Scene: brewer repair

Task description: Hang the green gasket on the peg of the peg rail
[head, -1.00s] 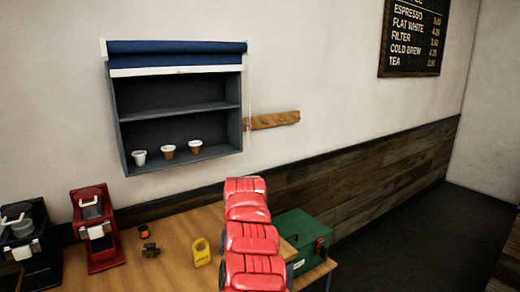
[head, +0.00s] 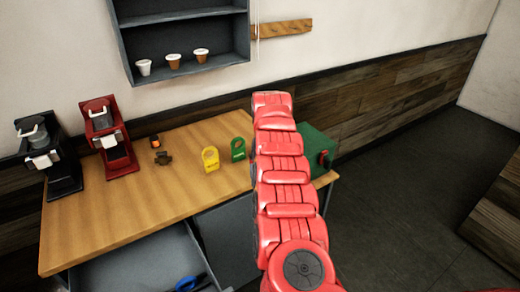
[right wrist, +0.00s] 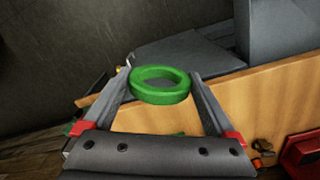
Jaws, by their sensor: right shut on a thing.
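The green gasket (right wrist: 160,98) is a thick ring held between the fingertips of my right gripper (right wrist: 160,76) in the right wrist view. The gripper is shut on it, and the ring is clear of the surfaces around it. In the head view my red right arm covers the gripper and the gasket. The peg rail (head: 283,28) is a wooden strip on the wall, right of the shelf. Its pegs are too small to make out clearly. My left gripper is in neither view.
A green box (head: 318,145) stands right of my arm. The wall shelf (head: 185,18) holds several cups.

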